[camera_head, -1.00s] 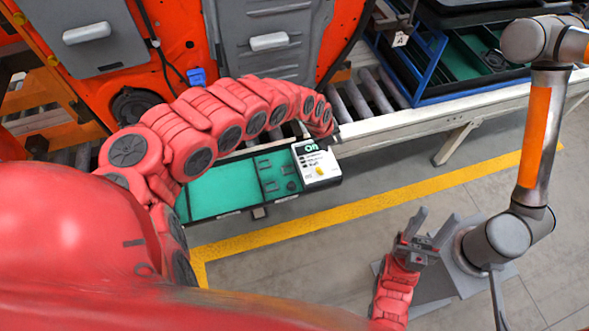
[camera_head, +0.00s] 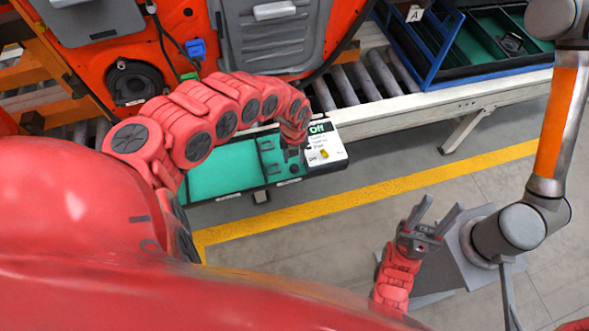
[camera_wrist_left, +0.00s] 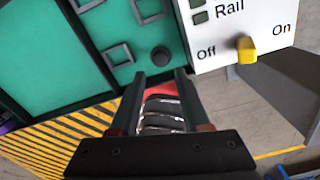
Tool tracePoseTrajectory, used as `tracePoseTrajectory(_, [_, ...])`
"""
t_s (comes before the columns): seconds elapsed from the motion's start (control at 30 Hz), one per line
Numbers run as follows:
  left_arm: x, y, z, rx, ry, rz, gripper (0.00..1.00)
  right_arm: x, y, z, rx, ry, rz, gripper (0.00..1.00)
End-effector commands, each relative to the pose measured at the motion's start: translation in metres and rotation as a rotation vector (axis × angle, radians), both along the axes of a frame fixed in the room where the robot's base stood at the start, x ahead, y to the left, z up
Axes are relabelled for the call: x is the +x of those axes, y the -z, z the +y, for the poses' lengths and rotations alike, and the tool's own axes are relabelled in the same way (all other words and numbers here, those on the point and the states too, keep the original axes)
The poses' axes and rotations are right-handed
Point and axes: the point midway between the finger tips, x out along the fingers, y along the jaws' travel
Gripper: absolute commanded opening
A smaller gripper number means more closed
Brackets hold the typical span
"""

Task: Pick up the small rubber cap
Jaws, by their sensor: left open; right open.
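A small round dark cap (camera_wrist_left: 160,56) sits on the green tray (camera_wrist_left: 55,45) in the left wrist view, among square raised holders. In the head view the tray (camera_head: 222,172) hangs in front of the roller line. My left gripper (camera_wrist_left: 160,74) is open, its fingertips just below the cap in the picture, one to each side; I cannot tell whether they touch it. It also shows in the head view (camera_head: 291,153), over the tray's right part, where it partly hides the holders. My right gripper (camera_head: 441,205) is open and empty, over the floor at the right.
A white switch box (camera_head: 326,150) adjoins the tray's right end; its sign reads "Off", and it has a yellow knob (camera_wrist_left: 247,46). Behind are an orange door (camera_head: 185,40), rollers (camera_head: 375,77) and a blue-framed rack (camera_head: 440,50). A grey robot arm (camera_head: 555,130) stands right.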

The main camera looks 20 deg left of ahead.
Motion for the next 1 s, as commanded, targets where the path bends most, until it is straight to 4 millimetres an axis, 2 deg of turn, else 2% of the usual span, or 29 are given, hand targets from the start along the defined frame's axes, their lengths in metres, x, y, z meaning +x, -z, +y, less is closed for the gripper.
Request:
tracePoseTrajectory(0.13, [0.0,0.008,-0.003,-0.004,0.001,0.002,0.47,0.0,-0.001,0.0,0.0,0.0,0.0,0.5])
tracePoseTrajectory(0.5, [0.005,0.048,-0.003,-0.005,0.0,0.002,0.47,0.0,-0.007,0.0,0.0,0.0,0.0,0.5])
tracePoseTrajectory(0.83, [0.005,0.053,0.0,0.001,0.0,0.001,0.47,0.0,-0.008,0.0,0.0,0.0,0.0,0.5])
tracePoseTrajectory(0.87, [0.005,0.053,0.0,0.001,0.0,0.001,0.45,0.0,-0.007,0.0,0.0,0.0,0.0,0.5])
tracePoseTrajectory(1.0, [0.005,0.053,0.0,0.001,0.0,0.001,0.2,0.0,-0.008,0.0,0.0,0.0,0.0,0.5])
